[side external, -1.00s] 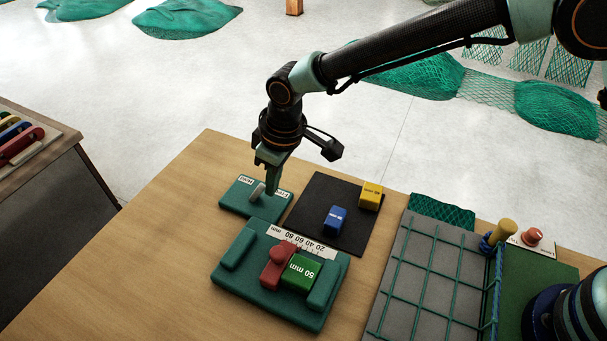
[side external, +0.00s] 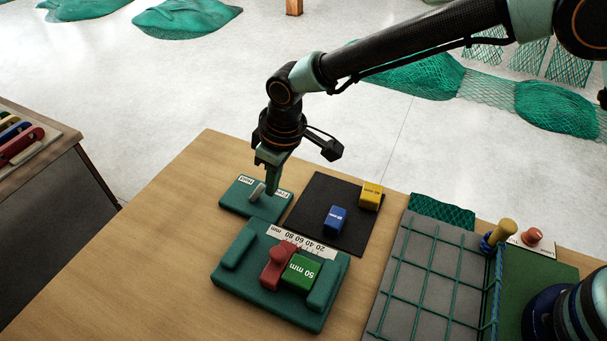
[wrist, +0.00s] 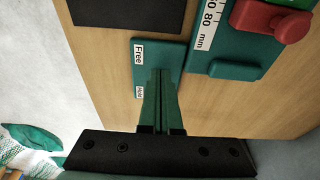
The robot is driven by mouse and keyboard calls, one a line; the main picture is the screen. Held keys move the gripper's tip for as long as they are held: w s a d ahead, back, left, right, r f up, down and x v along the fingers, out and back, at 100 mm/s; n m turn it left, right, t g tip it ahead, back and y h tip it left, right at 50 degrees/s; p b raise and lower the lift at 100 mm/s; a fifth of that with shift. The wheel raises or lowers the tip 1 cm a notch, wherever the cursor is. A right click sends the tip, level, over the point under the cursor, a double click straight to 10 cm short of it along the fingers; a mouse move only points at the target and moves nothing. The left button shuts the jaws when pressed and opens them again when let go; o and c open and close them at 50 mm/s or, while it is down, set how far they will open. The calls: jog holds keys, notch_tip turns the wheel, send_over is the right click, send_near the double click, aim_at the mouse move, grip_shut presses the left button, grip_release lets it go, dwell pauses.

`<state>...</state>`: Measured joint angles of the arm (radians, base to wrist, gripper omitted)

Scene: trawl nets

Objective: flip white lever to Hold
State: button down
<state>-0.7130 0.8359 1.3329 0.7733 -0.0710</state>
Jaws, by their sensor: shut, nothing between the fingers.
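The white lever (side external: 257,192) stands on a small green base (side external: 234,204) on the table. The base has a "Hold" label (side external: 247,181) at its left and a "Free" label (side external: 281,194) at its right. In the side view the lever tilts, with its top toward the right. My gripper (side external: 270,191) is shut and empty, with its tips just right of the lever, on the Free side; I cannot tell whether they touch it. In the wrist view the shut fingers (wrist: 160,80) hide the lever, and the Free label (wrist: 138,53) shows beside them.
A green gauge fixture (side external: 232,283) with a red slider (side external: 276,266) and a green 50 mm block (side external: 300,273) stands in front. A black mat (side external: 312,205) holds a blue block (side external: 335,220) and a yellow block (side external: 371,195). A netted grey panel (side external: 395,290) lies at right.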

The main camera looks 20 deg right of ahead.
jog(key=shift+f, duration=0.95)
dwell(0.5)
jog(key=shift+w+a, duration=1.05)
jog(key=shift+w, duration=0.05)
jog(key=shift+r, duration=0.1)
notch_tip(320, 180, up, 7)
jog(key=shift+s+d, duration=0.45)
dwell(0.4)
